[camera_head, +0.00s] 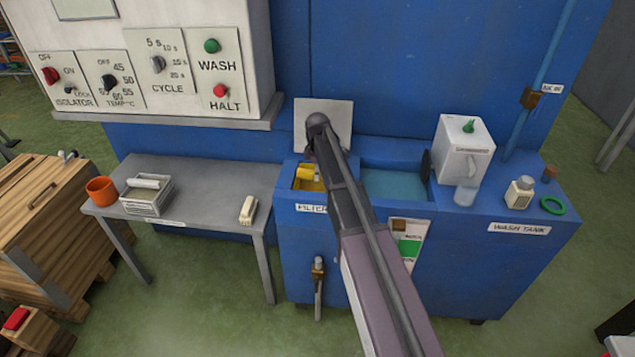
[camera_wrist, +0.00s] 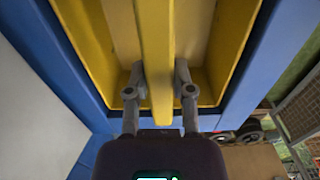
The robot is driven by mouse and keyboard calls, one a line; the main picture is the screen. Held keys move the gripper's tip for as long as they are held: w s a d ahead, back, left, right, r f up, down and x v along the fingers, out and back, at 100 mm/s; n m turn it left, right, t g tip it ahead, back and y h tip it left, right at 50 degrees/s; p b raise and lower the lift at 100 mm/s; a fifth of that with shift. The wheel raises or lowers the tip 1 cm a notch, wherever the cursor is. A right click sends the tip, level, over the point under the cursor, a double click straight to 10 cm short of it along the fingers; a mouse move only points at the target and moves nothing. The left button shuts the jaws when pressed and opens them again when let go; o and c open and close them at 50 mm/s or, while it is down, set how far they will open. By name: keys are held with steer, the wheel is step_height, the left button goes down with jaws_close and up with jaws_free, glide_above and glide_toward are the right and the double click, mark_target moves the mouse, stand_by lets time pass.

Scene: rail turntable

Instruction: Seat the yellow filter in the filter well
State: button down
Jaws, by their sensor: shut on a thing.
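The yellow filter (camera_wrist: 153,35) shows in the wrist view as a long bar across a yellow frame with a tan inside. My gripper (camera_wrist: 158,78) is shut on this bar, one finger on each side. Blue walls of the filter well (camera_wrist: 55,45) surround the yellow frame. In the head view the yellow filter (camera_head: 306,173) is at the opening of the filter well (camera_head: 290,200), above the FILTER label. My arm hides part of the well, and I cannot tell how deep the filter sits.
An open grey lid (camera_head: 322,115) stands behind the well. The water-filled wash tank (camera_head: 395,185) is to the right, with a white canister (camera_head: 463,150) beside it. A grey table (camera_head: 205,190) at left holds an orange cup (camera_head: 101,190), a metal box (camera_head: 147,195) and a brush (camera_head: 248,210).

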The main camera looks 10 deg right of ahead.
steer(key=shift+f+b, duration=1.45)
steer(key=shift+f, duration=0.2)
steer(key=shift+f, duration=0.1)
steer(key=shift+c, duration=2.4)
jaws_free()
step_height(320, 180, up, 12)
steer(key=p, duration=1.2)
steer(key=s+m, duration=1.4)
steer(key=s, duration=1.5)
